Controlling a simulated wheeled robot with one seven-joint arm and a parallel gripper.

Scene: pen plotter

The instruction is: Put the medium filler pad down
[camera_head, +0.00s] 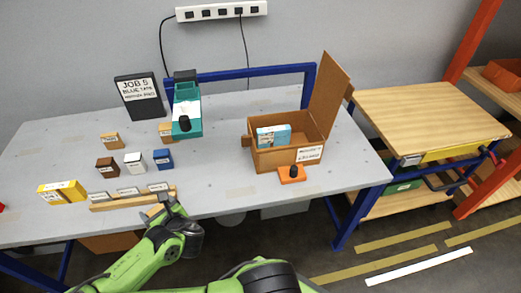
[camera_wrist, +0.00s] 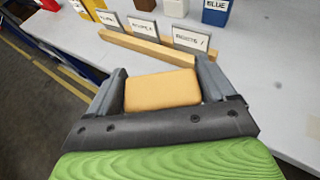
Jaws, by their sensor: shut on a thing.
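The medium filler pad, a tan rounded block (camera_wrist: 162,91), sits between the two fingers of my gripper (camera_wrist: 164,84) in the wrist view. My gripper is shut on it. In the head view my gripper (camera_head: 163,204) is at the front edge of the table, just in front of the wooden label rail (camera_head: 130,199). The pad is mostly hidden there by the gripper. Whether the pad touches the table I cannot tell. A sign (camera_head: 138,96) at the back reads "JOB 5", "BLUE TAPE" and a medium pad line.
An open brown carton (camera_head: 262,158) holds a blue and white box (camera_head: 267,137). An orange block with a black knob (camera_head: 292,175) lies before it. Blue (camera_head: 162,159), white (camera_head: 134,162) and brown (camera_head: 107,167) containers stand behind the rail. Table between rail and carton is clear.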

